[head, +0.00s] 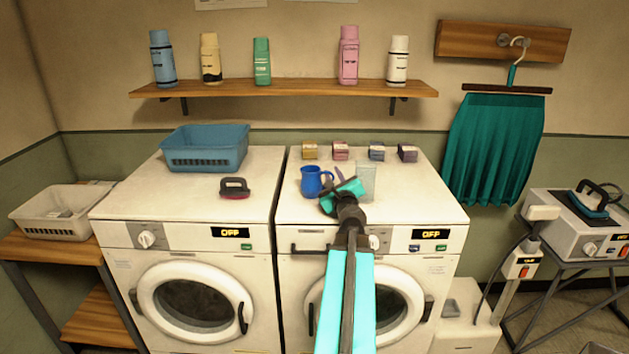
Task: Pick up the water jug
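A blue jug (311,182) with a handle on its right side stands upright on top of the right washing machine (430,205). My arm reaches up from the bottom of the head view, and my gripper (345,186) is over the machine's top, just right of the jug's handle. Whether it touches the handle is not clear. My gripper is small and partly hidden by its own wrist, so its opening does not show clearly. A clear glass (366,181) stands close to the right of my gripper.
Several small coloured boxes (340,151) line the back of the right machine. A blue basket (205,148) and a dark-handled brush (234,188) are on the left machine. A wall shelf (285,88) with bottles hangs above. The right machine's top is clear at its right.

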